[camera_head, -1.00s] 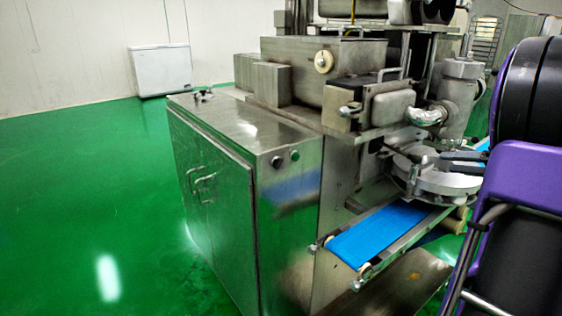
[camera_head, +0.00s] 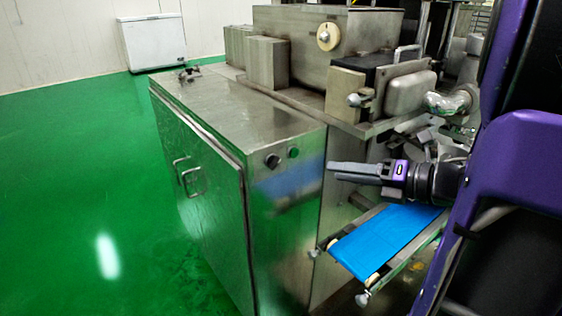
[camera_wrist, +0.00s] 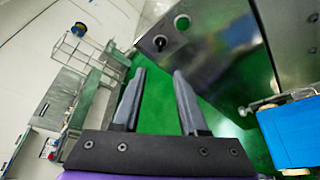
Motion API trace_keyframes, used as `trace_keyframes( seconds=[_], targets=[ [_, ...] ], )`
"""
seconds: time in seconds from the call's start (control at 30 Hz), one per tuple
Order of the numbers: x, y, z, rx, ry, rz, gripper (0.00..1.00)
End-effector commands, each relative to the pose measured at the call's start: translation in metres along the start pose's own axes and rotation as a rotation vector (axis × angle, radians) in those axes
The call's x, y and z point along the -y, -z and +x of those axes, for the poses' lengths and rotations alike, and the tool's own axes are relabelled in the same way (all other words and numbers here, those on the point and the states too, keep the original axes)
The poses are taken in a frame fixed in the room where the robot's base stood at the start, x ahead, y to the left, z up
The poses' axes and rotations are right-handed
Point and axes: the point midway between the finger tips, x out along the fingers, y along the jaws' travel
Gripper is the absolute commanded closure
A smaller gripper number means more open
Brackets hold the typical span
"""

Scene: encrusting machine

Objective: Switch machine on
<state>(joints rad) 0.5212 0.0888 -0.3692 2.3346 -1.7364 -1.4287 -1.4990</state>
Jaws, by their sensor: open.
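The steel encrusting machine (camera_head: 260,120) fills the middle of the head view. On the upper front of its cabinet are a dark round knob (camera_head: 273,161) and a green button (camera_head: 294,153) beside it. In the wrist view the dark knob (camera_wrist: 160,43) and the green button (camera_wrist: 183,22) show above the fingers. My gripper (camera_head: 331,172) is in front of the cabinet's front face, to the right of the knob and button, apart from both. Its two fingers (camera_wrist: 158,72) are spread in the wrist view, with nothing between them.
A blue conveyor belt (camera_head: 388,240) sticks out below my gripper. Cabinet doors with handles (camera_head: 195,181) are on the left side. A white chest (camera_head: 152,42) stands by the back wall. The green floor (camera_head: 80,180) at left is clear.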

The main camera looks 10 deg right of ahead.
Motion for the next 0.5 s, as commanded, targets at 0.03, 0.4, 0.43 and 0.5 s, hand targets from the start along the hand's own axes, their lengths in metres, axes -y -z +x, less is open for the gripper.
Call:
trace_keyframes(
  seconds=[0.03, 0.4, 0.43, 0.5],
  targets=[
    [-0.001, 0.002, 0.011, -0.006, -0.003, 0.002, 0.57],
    [0.0, 0.001, 0.093, -0.004, -0.002, 0.002, 0.57],
    [0.0, 0.002, 0.099, -0.005, -0.002, 0.001, 0.57],
    [0.0, 0.002, 0.113, -0.005, -0.001, 0.002, 0.57]
  ],
)
